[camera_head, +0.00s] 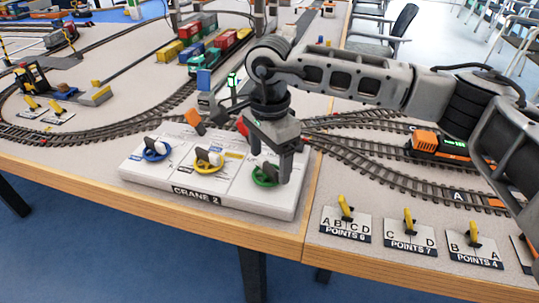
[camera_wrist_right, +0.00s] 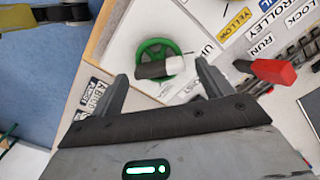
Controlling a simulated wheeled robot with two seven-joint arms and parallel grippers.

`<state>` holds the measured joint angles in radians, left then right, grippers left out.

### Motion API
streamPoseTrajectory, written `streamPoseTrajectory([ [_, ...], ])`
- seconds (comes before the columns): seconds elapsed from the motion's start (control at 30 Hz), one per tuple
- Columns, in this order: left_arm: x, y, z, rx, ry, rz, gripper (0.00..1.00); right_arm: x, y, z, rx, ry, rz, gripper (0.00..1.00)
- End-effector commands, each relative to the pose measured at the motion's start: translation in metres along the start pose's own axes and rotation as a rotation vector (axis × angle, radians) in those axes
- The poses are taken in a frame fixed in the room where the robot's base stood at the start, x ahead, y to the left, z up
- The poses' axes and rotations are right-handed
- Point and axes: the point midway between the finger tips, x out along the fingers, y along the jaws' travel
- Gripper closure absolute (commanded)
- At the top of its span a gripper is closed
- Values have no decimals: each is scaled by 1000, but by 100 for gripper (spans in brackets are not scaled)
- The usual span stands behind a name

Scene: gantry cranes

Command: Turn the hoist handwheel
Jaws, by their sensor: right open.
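The green handwheel (camera_head: 262,181) sits at the right end of the white CRANE 2 panel (camera_head: 150,182). In the right wrist view the green wheel (camera_wrist_right: 171,49) carries a black and white knob (camera_wrist_right: 158,68). A partly cut-off label beside it starts with "U". My right gripper (camera_head: 271,164) is just above this wheel, pointing down. In the wrist view its two fingers (camera_wrist_right: 163,82) are apart, with the wheel and knob showing in the gap beyond them. I cannot tell whether a finger touches the wheel. My left gripper is not in view.
A yellow handwheel (camera_head: 209,160) and a blue handwheel (camera_head: 157,150) stand left on the panel. A red lever (camera_wrist_right: 272,72) is close beside the right finger. Tracks, an orange locomotive (camera_head: 424,142) and points levers (camera_head: 345,207) lie to the right.

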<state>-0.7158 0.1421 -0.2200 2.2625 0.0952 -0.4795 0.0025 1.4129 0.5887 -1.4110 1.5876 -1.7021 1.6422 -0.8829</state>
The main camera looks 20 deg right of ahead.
Motion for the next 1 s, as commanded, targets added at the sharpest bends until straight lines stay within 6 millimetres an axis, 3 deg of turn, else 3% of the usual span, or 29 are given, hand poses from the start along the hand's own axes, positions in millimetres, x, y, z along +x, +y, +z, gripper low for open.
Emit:
streamPoseTrajectory([
  [0.23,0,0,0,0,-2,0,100,-22,0,0,1,0,-2,22],
  [0.7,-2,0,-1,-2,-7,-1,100,-130,-1,0,-1,0,-3,22],
  [1.0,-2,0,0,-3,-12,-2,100,-159,0,0,-1,0,0,22],
])
